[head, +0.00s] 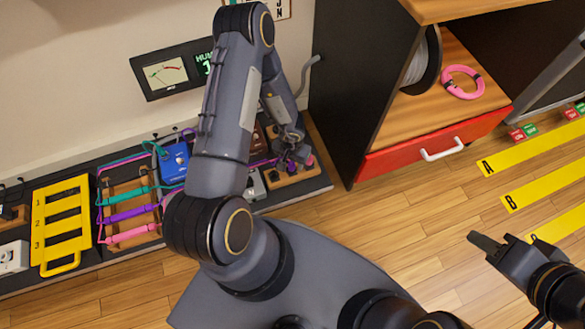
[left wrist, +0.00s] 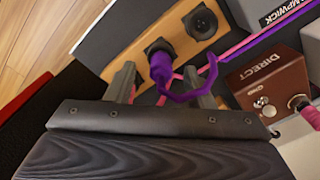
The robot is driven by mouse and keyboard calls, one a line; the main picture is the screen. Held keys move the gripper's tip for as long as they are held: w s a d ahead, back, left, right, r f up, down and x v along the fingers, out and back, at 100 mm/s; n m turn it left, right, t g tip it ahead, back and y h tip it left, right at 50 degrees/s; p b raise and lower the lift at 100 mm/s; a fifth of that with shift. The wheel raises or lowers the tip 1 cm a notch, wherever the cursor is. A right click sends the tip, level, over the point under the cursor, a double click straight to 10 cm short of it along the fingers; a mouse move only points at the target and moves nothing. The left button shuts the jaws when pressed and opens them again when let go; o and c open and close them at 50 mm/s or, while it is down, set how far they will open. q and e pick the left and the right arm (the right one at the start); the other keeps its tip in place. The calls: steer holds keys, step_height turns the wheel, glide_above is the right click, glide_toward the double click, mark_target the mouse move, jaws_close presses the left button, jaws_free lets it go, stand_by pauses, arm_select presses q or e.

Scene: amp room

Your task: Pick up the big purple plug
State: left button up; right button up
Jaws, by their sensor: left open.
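The big purple plug (left wrist: 162,72) stands in a black socket on a wooden strip (left wrist: 187,50) in the left wrist view, and its purple cable curls to the right. My left gripper (left wrist: 160,78) is open, with its two fingers on either side of the plug. The picture does not show whether they touch it. In the head view my left gripper (head: 293,150) is over the wooden block (head: 292,178) at the right end of the pedal shelf and largely hides the plug. My right gripper (head: 490,245) is over the floor at the right, away from the shelf.
A brown DIRECT pedal (left wrist: 265,85) with a pink plug sits right of the strip. A second black socket (left wrist: 202,23) is empty. A yellow rack (head: 62,222), a blue pedal (head: 174,160) and a cabinet with a red drawer (head: 400,155) stand nearby.

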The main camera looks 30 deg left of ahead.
mark_target(292, 162)
arm_select(q)
step_height(292, 162, down, 3)
steer(key=shift+w+a+f+b, duration=0.1)
steer(key=shift+b, duration=0.55)
steer(key=shift+c, duration=0.5)
jaws_close()
